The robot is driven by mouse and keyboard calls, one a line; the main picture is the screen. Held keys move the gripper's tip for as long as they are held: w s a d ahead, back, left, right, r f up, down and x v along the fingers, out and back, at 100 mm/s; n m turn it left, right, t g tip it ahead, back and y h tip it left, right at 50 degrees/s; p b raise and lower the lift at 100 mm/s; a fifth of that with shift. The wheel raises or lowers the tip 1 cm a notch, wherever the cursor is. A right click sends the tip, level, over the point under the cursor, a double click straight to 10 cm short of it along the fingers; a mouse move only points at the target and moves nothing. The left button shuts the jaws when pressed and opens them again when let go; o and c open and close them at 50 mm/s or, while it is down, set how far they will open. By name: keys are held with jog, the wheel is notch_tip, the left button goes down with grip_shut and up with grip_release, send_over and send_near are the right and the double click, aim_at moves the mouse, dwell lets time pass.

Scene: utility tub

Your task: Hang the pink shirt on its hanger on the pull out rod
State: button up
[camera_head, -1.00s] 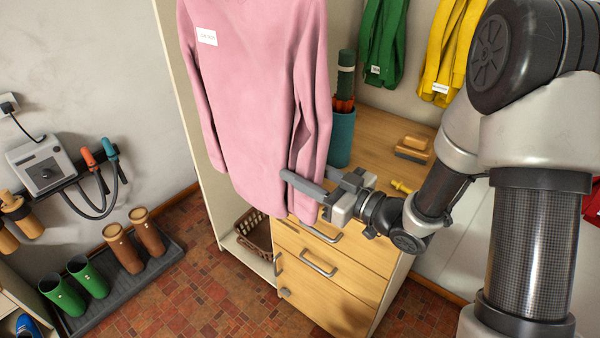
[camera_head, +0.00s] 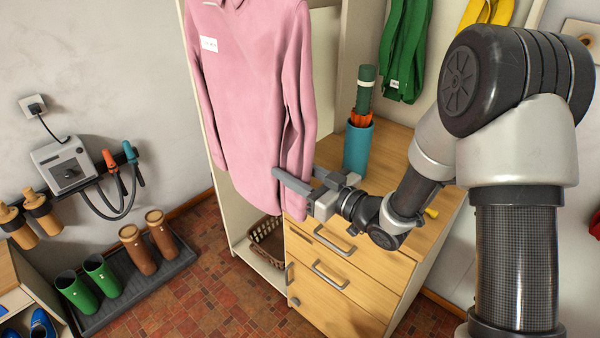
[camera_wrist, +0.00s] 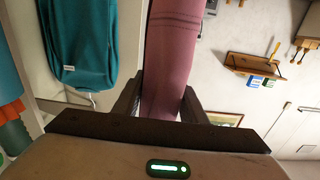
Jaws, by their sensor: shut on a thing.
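The pink shirt (camera_head: 250,95) hangs upright in front of the tall open cabinet, with a white tag on its chest. Its collar is cut by the top edge of the head view, so the hanger and the pull out rod are not visible there. My gripper (camera_head: 297,174) is shut on the shirt's sleeve at the lower right side. In the wrist view, the pink sleeve (camera_wrist: 172,45) runs between the two fingers (camera_wrist: 160,100).
A wooden drawer unit (camera_head: 345,265) stands below my gripper. A teal holder (camera_head: 357,146) with an umbrella stands on it. A wicker basket (camera_head: 266,242) sits low in the cabinet. Boots stand on a tray (camera_head: 120,285) at left. A teal garment (camera_wrist: 80,42) shows in the wrist view.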

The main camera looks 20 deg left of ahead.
jog(key=shift+p+x, duration=0.7)
jog(key=shift+x, duration=3.45)
jog(key=shift+f+b, duration=1.4)
jog(key=shift+f, duration=0.05)
jog(key=o, duration=1.4)
jog(key=shift+c, duration=0.2)
jog(key=shift+d+f, duration=0.1)
jog(key=shift+d, duration=0.05)
